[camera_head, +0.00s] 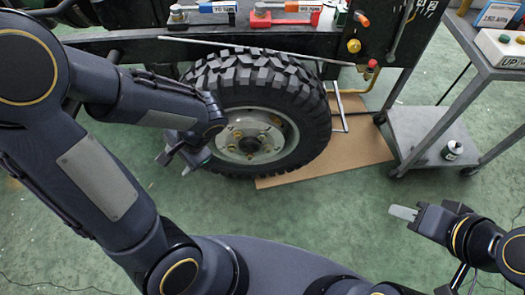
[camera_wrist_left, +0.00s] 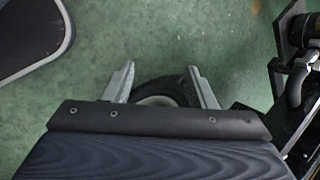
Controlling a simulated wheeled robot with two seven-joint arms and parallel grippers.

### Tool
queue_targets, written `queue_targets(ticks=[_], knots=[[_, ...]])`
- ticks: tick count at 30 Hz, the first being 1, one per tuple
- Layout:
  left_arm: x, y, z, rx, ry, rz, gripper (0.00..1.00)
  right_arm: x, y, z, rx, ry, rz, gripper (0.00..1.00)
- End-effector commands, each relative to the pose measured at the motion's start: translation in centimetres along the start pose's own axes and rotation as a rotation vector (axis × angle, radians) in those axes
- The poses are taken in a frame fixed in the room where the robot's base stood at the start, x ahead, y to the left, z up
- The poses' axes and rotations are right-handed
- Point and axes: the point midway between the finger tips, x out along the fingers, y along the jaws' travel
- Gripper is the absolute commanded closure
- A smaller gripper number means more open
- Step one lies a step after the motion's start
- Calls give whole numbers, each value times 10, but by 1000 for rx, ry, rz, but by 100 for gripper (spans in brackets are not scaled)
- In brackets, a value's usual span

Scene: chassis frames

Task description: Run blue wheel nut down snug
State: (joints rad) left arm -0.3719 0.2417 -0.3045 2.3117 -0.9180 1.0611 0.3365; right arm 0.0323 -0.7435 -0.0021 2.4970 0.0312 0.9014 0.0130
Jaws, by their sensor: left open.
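The wheel (camera_head: 308,105), with a black knobbly tyre and pale rim, stands at the chassis in the head view. Its hub (camera_head: 250,142) carries several small yellowish nuts; I cannot make out a blue one. My left gripper (camera_head: 176,164) is open and empty, just left of the wheel's lower left side. In the left wrist view its two fingers (camera_wrist_left: 161,72) are spread, with part of the tyre (camera_wrist_left: 165,88) showing between and beyond them. My right gripper (camera_head: 404,214) is at the lower right, away from the wheel; its jaw gap is not clear.
A brown board (camera_head: 345,155) lies on the green floor under the wheel. A grey trolley (camera_head: 425,130) stands at right with a can (camera_head: 452,150) on its lower shelf. A thin rod (camera_head: 255,46) crosses above the tyre. Open floor (camera_head: 320,215) lies in front.

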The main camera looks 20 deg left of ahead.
Motion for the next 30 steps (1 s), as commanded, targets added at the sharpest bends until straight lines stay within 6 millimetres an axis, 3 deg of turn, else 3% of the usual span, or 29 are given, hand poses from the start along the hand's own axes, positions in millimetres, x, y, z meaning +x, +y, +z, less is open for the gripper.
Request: queue_targets(ticks=[1, 6, 11, 15, 18, 21, 24, 30], knots=[[37, 6, -23, 88, -46, -119, 49, 28, 13, 14, 0, 0, 0, 64], [88, -1, -94, 350, -115, -542, 49, 72, 33, 36, 0, 0, 0, 64], [117, 17, -180, 623, -94, -962, 49, 114, 52, 57, 0, 0, 0, 64], [134, 59, -254, 869, -20, -1291, 49, 145, 66, 73, 0, 0, 0, 64], [143, 93, -294, 1021, 43, -1468, 49, 160, 73, 81, 0, 0, 0, 64], [151, 122, -319, 1136, 96, -1584, 49, 170, 78, 86, 0, 0, 0, 64], [156, 139, -332, 1205, 131, -1648, 49, 175, 80, 88, 0, 0, 0, 64], [158, 137, -349, 1233, 148, -1674, 49, 180, 82, 91, 0, 0, 0, 64]])
